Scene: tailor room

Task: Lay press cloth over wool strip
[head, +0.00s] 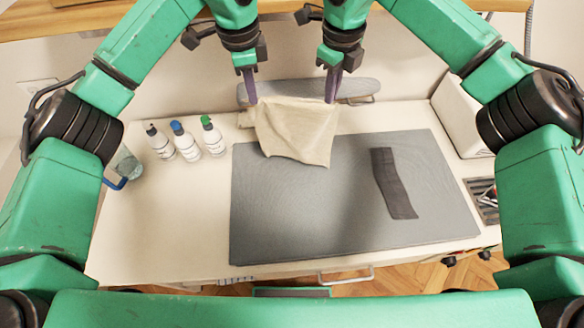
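The cream press cloth (297,130) hangs between my two grippers, above the far left part of the grey pressing mat (290,215). My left gripper (251,98) is shut on its upper left corner. My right gripper (331,97) is shut on its upper right corner. The lower edge of the cloth hangs over the mat; I cannot tell whether it touches. The dark grey wool strip (393,183) lies flat and uncovered on the right half of the mat, to the right of the cloth and nearer the front.
A small ironing board (355,88) is behind the cloth. A white box (462,115) and a dark tray (484,199) are at the right. The mat's front left is clear.

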